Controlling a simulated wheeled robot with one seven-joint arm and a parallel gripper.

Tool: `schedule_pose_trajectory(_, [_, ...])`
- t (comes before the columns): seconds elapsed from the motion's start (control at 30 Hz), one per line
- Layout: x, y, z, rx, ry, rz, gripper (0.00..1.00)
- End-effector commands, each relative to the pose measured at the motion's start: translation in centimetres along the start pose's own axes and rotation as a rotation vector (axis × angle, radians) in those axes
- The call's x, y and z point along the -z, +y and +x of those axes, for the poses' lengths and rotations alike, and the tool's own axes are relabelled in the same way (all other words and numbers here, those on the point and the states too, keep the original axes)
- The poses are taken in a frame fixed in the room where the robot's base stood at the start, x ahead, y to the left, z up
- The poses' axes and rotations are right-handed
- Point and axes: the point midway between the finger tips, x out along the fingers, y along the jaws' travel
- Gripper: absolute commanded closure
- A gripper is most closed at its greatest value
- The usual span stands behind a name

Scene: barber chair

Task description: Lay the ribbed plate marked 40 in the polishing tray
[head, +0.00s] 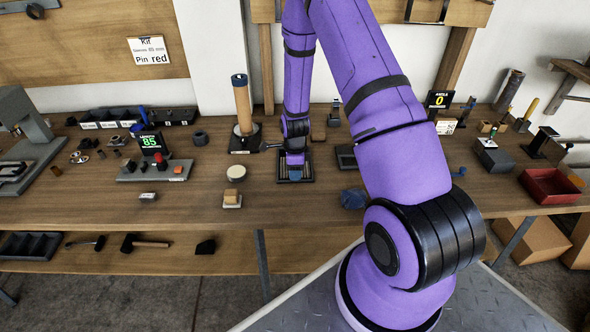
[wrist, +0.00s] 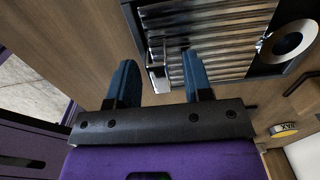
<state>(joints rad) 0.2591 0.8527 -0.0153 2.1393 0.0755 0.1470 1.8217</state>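My gripper (head: 295,173) is low over a dark-rimmed tray (head: 308,180) near the middle of the bench. In the wrist view my gripper (wrist: 159,62) has its two blue fingers wide apart, with no object clearly held between them. Beyond the fingertips lies a shiny ribbed metal surface (wrist: 210,40) inside the dark frame. I cannot tell whether it is a plate or the tray's own floor, and no mark 40 is legible. A small bright metal piece (wrist: 157,70) shows between the fingers at the near edge. My gripper hides part of the tray in the head view.
A round pale-topped item (head: 236,172) and a red bin (head: 550,187) are on the bench.

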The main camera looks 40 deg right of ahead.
Motion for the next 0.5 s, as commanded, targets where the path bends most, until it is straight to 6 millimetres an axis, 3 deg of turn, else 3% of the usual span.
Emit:
schedule_pose_trajectory(0.33, [0.0,0.0,-0.2,0.0,0.0,0.0,0.51])
schedule_pose_trajectory(0.5, [0.0,0.0,-1.9,0.001,0.0,-0.001,0.51])
